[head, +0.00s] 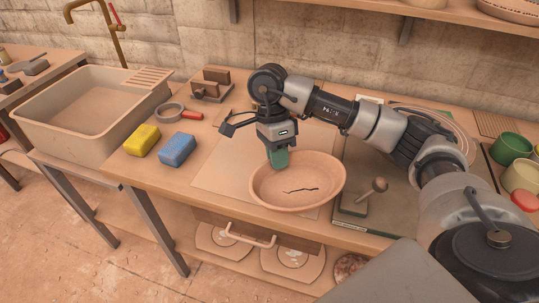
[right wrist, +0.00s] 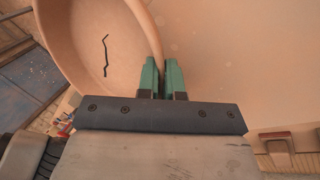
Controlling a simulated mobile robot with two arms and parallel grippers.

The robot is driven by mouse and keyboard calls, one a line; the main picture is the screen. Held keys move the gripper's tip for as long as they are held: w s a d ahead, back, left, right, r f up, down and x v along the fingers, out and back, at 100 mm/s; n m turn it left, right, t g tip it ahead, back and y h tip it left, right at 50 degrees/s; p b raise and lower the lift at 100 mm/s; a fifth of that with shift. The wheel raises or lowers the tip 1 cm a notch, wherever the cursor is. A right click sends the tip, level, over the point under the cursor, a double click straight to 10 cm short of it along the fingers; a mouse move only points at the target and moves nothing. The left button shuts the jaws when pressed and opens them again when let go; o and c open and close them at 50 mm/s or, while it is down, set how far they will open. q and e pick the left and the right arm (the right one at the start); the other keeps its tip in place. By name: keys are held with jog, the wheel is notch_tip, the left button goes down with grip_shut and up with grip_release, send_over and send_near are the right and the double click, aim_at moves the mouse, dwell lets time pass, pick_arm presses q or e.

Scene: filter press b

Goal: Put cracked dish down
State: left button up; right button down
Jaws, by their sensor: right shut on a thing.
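The cracked dish (head: 272,190) is a shallow, round terracotta bowl with a dark jagged crack across its inside. In the head view it is at the front middle of the workbench, over the front part of a pale square board (head: 222,172). My right gripper (head: 278,158) has green fingers shut on the dish's far rim. The right wrist view shows the fingers (right wrist: 162,78) pinching the rim of the dish (right wrist: 85,40), with the crack to their left. The dish looks about level; I cannot tell whether it touches the board. My left gripper is not in view.
Left of the board lie a blue sponge (head: 177,149), a yellow sponge (head: 142,140) and a red-handled strainer (head: 170,112). A sink basin (head: 60,122) is further left.

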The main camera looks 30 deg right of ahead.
jog(key=d+r+m+t+y+b, duration=0.1)
jog(key=d+r+m+t, duration=0.15)
jog(key=d+m, duration=0.9)
jog(key=d+r+m+t+y, duration=0.1)
jog(key=d+m+t, duration=0.3)
jog(key=d+m, duration=0.75)
jog(key=w+a+f+m, duration=0.1)
jog(key=w+a+f, duration=0.1)
jog(key=a, duration=0.2)
jog(key=w+a+f+m+p, duration=0.1)
jog(key=w+a+f, duration=0.1)
jog(key=a, duration=0.2)
jog(key=w+a+f+m+p, duration=0.1)
jog(key=w+a+f, duration=0.1)
jog(key=a, duration=0.2)
jog(key=shift+w+a, duration=0.1)
jog(key=shift+a, duration=0.1)
jog(key=shift+a+f, duration=0.15)
jog(key=shift+f, duration=2.05)
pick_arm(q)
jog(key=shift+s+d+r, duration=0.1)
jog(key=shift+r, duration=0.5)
